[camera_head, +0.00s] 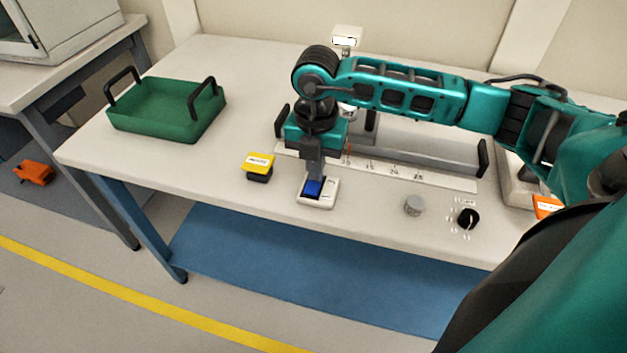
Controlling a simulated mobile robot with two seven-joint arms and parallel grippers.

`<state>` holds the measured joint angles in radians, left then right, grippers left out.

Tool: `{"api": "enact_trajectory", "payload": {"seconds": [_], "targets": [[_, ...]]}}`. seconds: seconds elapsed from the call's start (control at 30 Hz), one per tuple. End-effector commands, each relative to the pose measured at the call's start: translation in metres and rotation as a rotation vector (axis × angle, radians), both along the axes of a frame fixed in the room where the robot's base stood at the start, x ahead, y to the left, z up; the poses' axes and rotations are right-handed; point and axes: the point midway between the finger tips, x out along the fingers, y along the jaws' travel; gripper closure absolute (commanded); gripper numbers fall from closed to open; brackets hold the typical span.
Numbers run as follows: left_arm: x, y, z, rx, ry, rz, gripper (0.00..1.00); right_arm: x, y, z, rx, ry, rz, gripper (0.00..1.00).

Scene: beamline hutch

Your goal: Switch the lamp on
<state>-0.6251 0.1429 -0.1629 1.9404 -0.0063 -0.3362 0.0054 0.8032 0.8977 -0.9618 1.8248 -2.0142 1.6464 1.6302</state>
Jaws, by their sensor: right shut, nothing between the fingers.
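A blue rocker switch (313,188) sits in a white base (319,203) near the front edge of the table. My right gripper (312,177) points straight down over it, with its fingers shut and empty. The fingertips are at the rocker and appear to touch it, though the exact contact is hard to tell. The fingers hide the back part of the rocker. A small white device with a lit-looking face (345,40) stands at the back behind my arm; I cannot tell whether it is the lamp. My left gripper is not in view.
A yellow-topped block (259,164) stands just left of the switch. A green tray (165,118) with black handles is at the table's left. A grey knob (413,206) and a black dial (468,218) are to the right. A grey rail unit (430,146) lies behind.

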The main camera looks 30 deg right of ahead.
Motion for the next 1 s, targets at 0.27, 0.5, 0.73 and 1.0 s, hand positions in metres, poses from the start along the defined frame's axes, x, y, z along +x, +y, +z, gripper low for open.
{"api": "enact_trajectory", "payload": {"seconds": [0.27,0.5,0.73,1.0], "targets": [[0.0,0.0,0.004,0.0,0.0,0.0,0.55,-0.001,0.0,0.002,0.0,0.003,0.0,1.0],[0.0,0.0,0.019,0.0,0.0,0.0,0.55,0.0,0.0,0.023,0.001,0.001,0.0,1.0],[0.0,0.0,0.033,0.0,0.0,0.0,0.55,0.0,0.0,0.042,0.0,0.0,0.0,1.0],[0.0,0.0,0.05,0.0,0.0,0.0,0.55,0.0,0.0,0.064,0.0,0.0,0.0,1.0]]}}
